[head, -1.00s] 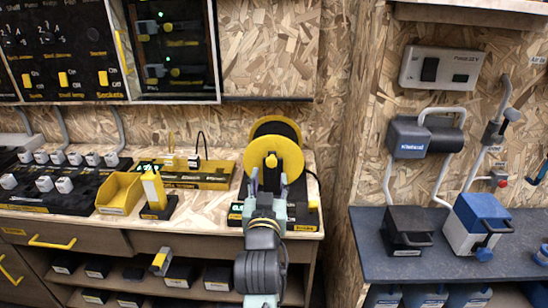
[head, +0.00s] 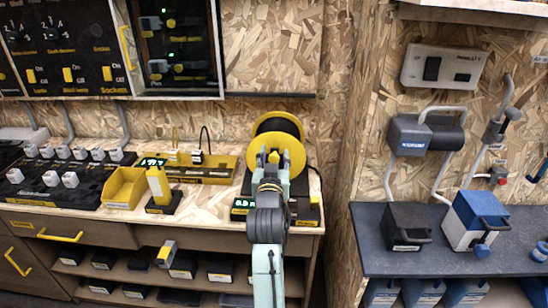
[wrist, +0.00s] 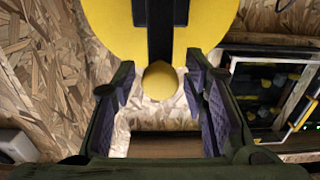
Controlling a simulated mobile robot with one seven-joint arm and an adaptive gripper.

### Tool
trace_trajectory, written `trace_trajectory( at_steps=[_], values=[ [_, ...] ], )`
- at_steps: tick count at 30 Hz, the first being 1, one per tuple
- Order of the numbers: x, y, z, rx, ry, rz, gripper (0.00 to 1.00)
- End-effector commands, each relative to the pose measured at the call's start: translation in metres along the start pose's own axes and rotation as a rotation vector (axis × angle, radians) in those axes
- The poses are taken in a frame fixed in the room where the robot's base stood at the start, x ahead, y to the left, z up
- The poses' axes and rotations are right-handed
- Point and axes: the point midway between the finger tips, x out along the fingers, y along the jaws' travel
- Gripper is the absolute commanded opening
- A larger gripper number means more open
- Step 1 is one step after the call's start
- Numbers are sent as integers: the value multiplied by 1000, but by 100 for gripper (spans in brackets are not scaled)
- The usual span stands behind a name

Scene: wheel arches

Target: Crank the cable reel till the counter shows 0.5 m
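The cable reel (head: 290,150) has a yellow disc and a black drum, and stands at the right end of the wooden workbench. Its crank is a black bar with a round yellow knob (wrist: 160,80), seen close in the wrist view. My gripper (wrist: 158,88) is open, with one purple-padded finger on each side of the knob and a gap on both sides. In the head view my gripper (head: 270,172) is in front of the reel's lower part and hides some of it. The counter (head: 243,203) at the reel's base shows small green digits, too small to read surely.
A wooden partition (head: 338,200) is close on the right. Beyond it is a dark bench (head: 375,255) with boxes.

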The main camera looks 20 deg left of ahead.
Motion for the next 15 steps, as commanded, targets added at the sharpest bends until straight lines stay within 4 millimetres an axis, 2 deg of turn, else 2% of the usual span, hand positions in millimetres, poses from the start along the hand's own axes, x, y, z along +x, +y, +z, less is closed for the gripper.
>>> trace_trajectory(
  at_steps=[2,15],
  values=[
    [0,0,0,0,0,0,33],
    [0,0,0,0,0,0,3]
  ],
)
